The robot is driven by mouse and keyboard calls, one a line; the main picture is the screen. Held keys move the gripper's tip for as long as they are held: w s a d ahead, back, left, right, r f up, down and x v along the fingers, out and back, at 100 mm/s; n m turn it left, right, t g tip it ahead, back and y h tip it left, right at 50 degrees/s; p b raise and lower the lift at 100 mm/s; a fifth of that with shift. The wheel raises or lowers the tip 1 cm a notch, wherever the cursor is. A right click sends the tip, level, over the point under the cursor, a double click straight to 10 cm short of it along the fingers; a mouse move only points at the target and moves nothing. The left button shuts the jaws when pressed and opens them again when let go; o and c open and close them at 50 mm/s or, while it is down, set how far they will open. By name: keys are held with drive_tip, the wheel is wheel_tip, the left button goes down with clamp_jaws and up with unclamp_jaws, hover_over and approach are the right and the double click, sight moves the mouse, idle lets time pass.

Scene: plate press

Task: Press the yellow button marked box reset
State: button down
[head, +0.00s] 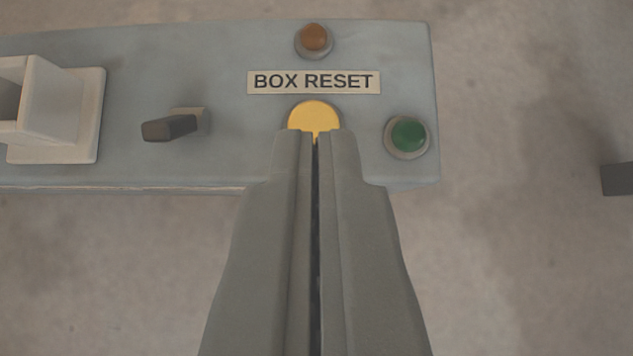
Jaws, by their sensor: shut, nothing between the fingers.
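The yellow button (314,114) sits on a grey-blue panel (220,70), just below a label (314,82) that reads BOX RESET. My gripper (315,136) is shut and empty, with its two fingers side by side. Its fingertips overlap the lower part of the yellow button in the head view and hide that part. I cannot tell whether the tips touch the button or stop short of it.
A green button (408,134) is right of the yellow one, and an orange-brown button (313,38) is above the label. A dark lever (172,127) and a pale bracket-like fitting (62,110) are at left. A dark block (617,180) shows at the right edge.

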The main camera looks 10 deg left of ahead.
drive_tip(key=v, duration=0.4)
drive_tip(key=shift+s+r, duration=0.1)
drive_tip(key=shift+r, duration=0.05)
idle(0.7)
